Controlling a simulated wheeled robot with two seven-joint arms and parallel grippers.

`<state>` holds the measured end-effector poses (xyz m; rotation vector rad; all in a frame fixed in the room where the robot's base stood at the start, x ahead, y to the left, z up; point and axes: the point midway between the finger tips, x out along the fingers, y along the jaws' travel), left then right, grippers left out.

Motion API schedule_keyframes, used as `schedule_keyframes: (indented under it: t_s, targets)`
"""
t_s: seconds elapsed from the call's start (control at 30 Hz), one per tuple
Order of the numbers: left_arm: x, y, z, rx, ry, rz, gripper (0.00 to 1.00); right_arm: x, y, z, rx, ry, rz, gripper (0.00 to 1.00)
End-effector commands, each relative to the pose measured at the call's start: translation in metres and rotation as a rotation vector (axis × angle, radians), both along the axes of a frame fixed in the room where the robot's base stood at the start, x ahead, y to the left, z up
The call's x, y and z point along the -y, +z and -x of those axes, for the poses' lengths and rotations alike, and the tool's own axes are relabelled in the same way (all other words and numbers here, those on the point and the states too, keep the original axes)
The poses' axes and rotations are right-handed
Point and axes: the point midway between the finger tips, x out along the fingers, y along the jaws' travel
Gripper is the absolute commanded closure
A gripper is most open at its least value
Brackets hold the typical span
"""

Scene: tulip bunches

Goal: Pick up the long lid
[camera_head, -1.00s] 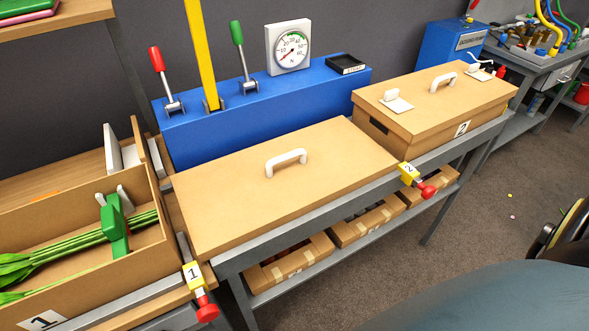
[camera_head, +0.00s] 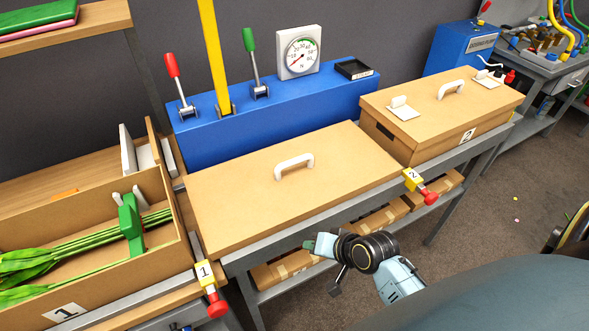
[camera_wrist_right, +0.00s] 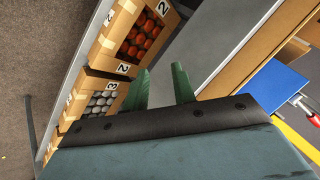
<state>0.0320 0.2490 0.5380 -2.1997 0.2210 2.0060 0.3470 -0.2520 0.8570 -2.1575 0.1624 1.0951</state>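The long lid (camera_head: 240,200) is a flat tan board with a white handle (camera_head: 294,166) at its middle. It lies level on the grey bench in the head view, between the two numbered boxes. My right gripper (camera_head: 322,267) is in front of the bench's front edge, apart from the lid and its handle. In the right wrist view its two green fingers (camera_wrist_right: 160,86) stand apart with nothing between them. A tan edge on the right of that view may be the lid, but I cannot tell. My left gripper is not in view.
Box 1 (camera_head: 110,278), holding green tulip stems, stands open at left. Closed box 2 (camera_head: 440,138) stands at right. A blue console (camera_head: 200,143) with levers and a gauge (camera_head: 301,53) is behind the lid. Red knobs (camera_head: 217,305) stick out at the bench front. Cartons sit on the shelf below.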

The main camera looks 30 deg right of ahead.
Motion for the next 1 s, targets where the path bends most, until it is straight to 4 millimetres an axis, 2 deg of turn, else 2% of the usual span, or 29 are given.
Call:
schedule_keyframes:
  t_s: [0.03,0.1,0.13,0.3,0.4,0.57,0.8,1.0]
  targets:
    - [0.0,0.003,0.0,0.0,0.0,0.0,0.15,0.0,0.026,-0.004,0.029,-0.011,-0.023,0.74]
    - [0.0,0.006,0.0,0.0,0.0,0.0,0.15,0.003,0.06,-0.011,0.074,-0.048,-0.077,0.74]
    - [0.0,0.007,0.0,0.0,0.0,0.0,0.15,0.01,0.078,-0.021,0.116,-0.107,-0.144,0.74]
    - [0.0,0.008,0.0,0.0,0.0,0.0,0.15,0.045,0.121,-0.058,0.269,-0.368,-0.462,0.74]
    - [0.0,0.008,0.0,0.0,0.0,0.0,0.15,0.06,0.138,-0.068,0.324,-0.456,-0.583,0.74]
    - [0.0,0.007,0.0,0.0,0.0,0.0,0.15,0.065,0.141,-0.085,0.351,-0.495,-0.643,0.74]
    - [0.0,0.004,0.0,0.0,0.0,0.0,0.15,0.057,0.124,-0.128,0.348,-0.491,-0.638,0.74]
    - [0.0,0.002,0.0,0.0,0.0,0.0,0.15,0.055,0.117,-0.147,0.347,-0.492,-0.635,0.74]
